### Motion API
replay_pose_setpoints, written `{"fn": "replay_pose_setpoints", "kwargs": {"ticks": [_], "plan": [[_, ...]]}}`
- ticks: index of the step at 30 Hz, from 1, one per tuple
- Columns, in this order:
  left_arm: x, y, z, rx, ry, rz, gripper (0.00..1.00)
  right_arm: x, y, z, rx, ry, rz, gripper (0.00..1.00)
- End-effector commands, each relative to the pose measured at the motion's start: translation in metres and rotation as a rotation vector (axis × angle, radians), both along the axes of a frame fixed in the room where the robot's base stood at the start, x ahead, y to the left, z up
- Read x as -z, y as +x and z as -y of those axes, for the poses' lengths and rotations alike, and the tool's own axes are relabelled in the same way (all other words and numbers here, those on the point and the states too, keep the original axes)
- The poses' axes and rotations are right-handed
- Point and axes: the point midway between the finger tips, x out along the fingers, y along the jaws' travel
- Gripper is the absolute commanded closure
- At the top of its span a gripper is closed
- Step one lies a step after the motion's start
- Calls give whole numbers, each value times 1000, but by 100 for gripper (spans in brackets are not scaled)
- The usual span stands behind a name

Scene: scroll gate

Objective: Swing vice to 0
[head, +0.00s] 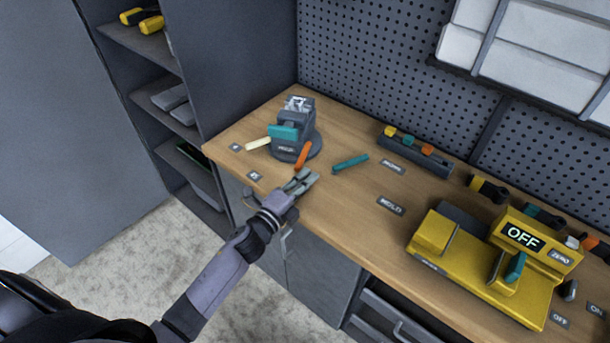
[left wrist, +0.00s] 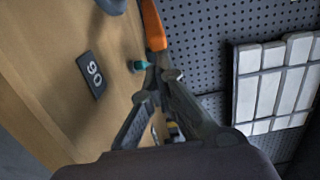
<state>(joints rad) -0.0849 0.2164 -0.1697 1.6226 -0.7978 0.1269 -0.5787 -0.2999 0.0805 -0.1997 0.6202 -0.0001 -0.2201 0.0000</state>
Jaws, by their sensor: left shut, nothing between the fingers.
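The vice (head: 293,132), grey with a teal front block, stands on a round grey base near the left end of the wooden workbench. An orange handle (head: 303,154) sticks out from its base toward the front, and a cream bar (head: 258,143) lies to its left. My left gripper (head: 303,177) is shut and empty, just in front of the orange handle's end. In the left wrist view the orange handle (left wrist: 154,25) ends right by the fingertips (left wrist: 160,72); I cannot tell whether they touch. A dark "90" label (left wrist: 92,75) lies on the bench. My right gripper is not in view.
A small dark label (head: 235,147), too small to read surely, lies near the bench's left edge. A teal bar (head: 350,162) lies right of the vice. A yellow machine (head: 490,255) showing OFF fills the right side. A pegboard (head: 370,60) stands behind.

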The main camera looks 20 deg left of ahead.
Motion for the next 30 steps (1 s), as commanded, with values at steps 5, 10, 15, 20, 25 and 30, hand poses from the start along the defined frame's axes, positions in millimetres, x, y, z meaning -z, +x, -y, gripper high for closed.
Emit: {"fn": "replay_pose_setpoints", "kwargs": {"ticks": [5, 10, 15, 20, 25, 30], "plan": [[1, 0, -3, 0, 0, 0, 100, -1, 0, -1, 0, 2, 0, 67], [1, -1, -3, 0, -1, 0, 100, -1, 0, -1, 0, 2, 0, 67], [1, -3, -9, 25, 5, 0, 100, -1, 0, -1, 0, 2, 0, 67], [2, -10, -27, 115, 10, 0, 100, -1, 0, -2, 0, 2, 0, 67], [4, -16, -49, 227, 10, -1, 100, 9, 0, -1, 0, 2, 0, 67], [4, -21, -69, 312, 8, -1, 100, 21, 0, -1, 0, 2, 0, 67]]}}
